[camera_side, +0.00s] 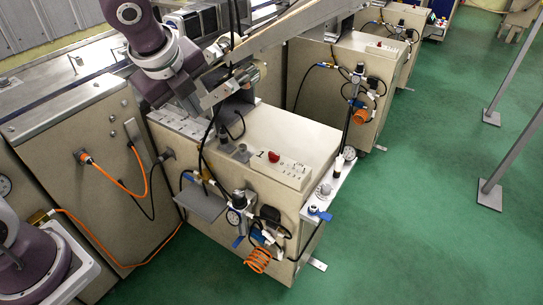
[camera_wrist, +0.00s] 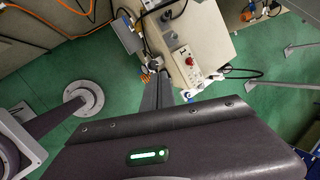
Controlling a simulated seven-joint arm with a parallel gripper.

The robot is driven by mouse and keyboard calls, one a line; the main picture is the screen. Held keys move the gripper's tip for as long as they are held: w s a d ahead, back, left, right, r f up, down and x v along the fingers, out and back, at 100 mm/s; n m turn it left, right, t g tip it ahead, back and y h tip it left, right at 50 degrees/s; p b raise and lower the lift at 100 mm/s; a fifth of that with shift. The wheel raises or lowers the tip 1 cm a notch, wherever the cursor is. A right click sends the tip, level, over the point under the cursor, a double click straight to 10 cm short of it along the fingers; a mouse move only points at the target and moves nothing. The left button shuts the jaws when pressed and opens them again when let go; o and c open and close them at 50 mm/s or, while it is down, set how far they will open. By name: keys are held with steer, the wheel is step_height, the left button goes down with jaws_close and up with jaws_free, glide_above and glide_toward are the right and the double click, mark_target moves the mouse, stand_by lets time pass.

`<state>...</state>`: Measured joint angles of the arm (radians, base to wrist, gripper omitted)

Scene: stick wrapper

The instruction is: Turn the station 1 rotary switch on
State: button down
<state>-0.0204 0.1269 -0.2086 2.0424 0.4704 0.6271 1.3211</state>
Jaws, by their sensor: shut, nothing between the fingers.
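The station 1 box is the beige machine (camera_side: 270,135) with a "1" on its top panel, in the middle of the side view. A red knob (camera_side: 274,156) stands on that panel, and it looks like the rotary switch. The knob also shows on the white panel (camera_wrist: 186,73) in the wrist view, as a red spot (camera_wrist: 189,61). Its turn position is too small to read. My gripper (camera_side: 214,97) is above the rear left part of the box, apart from the knob. Its fingers (camera_wrist: 172,98) are partly hidden in the wrist view; they are shut and empty.
Valves, gauges and an orange coiled hose (camera_side: 258,261) hang on the box's front. A slanted metal beam (camera_side: 300,28) and black cables run close to my gripper. More stations (camera_side: 345,85) stand behind. Open green floor (camera_side: 430,180) lies to the right.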

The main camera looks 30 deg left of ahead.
steer(key=w+d+f+m, duration=0.2)
steer(key=w+f+m, duration=0.3)
steer(key=f+m, duration=0.1)
steer(key=m+h, duration=0.2)
steer(key=m, duration=0.7)
glide_toward(274, 164)
steer(key=shift+g, duration=0.3)
steer(key=x, duration=0.5)
steer(key=shift+s+f, duration=0.15)
steer(key=shift+s, duration=0.05)
steer(key=shift+w, duration=0.6)
